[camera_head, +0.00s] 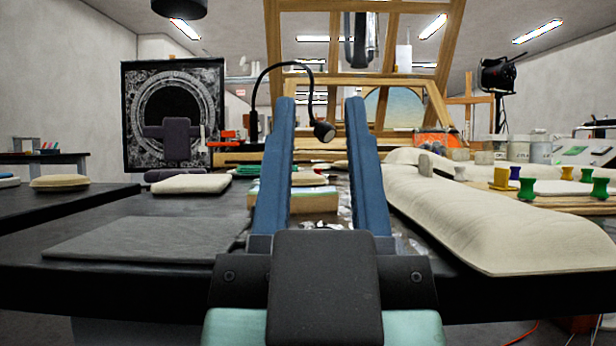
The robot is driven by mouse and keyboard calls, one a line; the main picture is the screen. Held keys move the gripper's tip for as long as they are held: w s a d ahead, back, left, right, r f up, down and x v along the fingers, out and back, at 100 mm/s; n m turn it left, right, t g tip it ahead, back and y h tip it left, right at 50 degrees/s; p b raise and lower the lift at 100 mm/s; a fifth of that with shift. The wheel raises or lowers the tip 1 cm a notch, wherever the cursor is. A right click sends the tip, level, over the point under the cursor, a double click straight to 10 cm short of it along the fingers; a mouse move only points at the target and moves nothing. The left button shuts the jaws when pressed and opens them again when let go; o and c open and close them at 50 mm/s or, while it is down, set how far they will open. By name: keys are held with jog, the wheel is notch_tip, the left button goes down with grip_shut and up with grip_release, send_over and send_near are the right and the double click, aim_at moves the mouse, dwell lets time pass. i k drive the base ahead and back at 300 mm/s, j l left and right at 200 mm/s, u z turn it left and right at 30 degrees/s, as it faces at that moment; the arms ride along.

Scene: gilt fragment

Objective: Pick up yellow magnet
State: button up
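A yellow magnet (501,178) stands at the right on a wooden board, among other small spool-shaped magnets. A second yellow magnet (567,173) shows farther right on the same board. My gripper (319,108) is in the middle of the view, its two long blue fingers pointing forward and spread apart. The gap between the fingers looks empty. Both yellow magnets are well to the right of my gripper, and neither is touched.
A long cream cushion (470,220) lies between my gripper and the board (560,205). A grey mat (150,239) lies at left. A black lamp (323,131) arches behind the fingers.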

aim_at(567, 175)
jog(key=z, duration=0.95)
